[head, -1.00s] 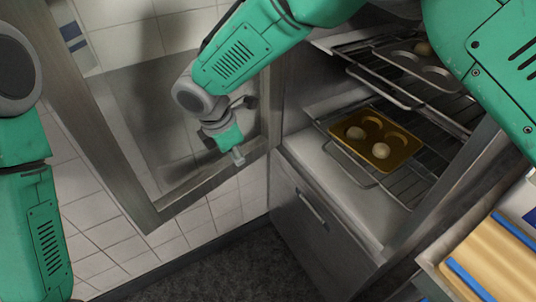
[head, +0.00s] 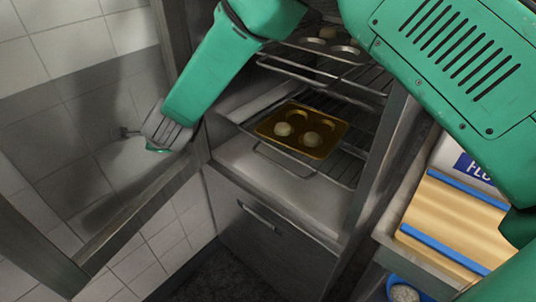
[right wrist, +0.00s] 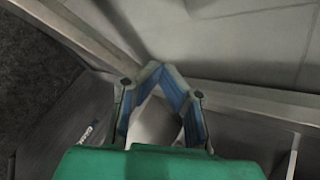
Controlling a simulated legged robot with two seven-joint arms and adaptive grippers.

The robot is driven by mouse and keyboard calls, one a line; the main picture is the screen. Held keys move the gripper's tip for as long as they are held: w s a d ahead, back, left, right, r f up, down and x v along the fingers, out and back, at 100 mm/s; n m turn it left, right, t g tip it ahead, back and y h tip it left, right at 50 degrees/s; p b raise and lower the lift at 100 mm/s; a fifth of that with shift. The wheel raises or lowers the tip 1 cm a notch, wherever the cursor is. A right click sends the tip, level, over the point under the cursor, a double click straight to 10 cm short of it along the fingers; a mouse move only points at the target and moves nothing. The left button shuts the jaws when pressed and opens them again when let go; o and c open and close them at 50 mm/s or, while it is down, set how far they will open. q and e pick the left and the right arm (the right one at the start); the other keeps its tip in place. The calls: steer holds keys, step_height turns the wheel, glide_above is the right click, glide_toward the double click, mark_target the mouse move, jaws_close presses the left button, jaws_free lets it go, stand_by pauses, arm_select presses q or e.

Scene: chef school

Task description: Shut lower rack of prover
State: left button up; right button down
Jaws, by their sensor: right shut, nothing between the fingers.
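The prover's lower rack (head: 341,172) is a wire shelf that stands partly out of the cabinet. It bears a gold muffin tray (head: 316,147) with dough balls in some of its cups. The prover door (head: 122,226) stands open at the left, metal-framed with a clear pane. My right arm comes in from the upper right, and its wrist is at the door, left of the rack and apart from it. In the right wrist view my right gripper (right wrist: 156,68) is shut and empty, its blue-padded fingers meeting at the tips near a metal edge. My left gripper is out of view.
An upper rack (head: 312,69) with a grey muffin tray (head: 335,48) sits above, partly behind my arm. A steel drawer front (head: 258,242) is below the opening. At the right is a counter with a wooden board (head: 455,215), a flour bag (head: 462,167) and a bowl (head: 404,292).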

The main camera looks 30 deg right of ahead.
steer(key=s+d+f+m+g+h+b, duration=0.1)
steer(key=s+d+m+g+h+b, duration=0.3)
steer(key=d+m, duration=0.85)
steer(key=s+d+f+m+g+h+p, duration=0.1)
steer(key=s+d+f+m+g+h, duration=0.15)
steer(key=s+d+m+h, duration=0.85)
steer(key=w+d+f+m+y, duration=0.3)
steer(key=w+d+f, duration=0.1)
steer(key=w, duration=0.4)
steer(key=shift+w+d+f+m+y, duration=0.3)
steer(key=shift+w+f+m, duration=0.05)
steer(key=shift+f, duration=0.45)
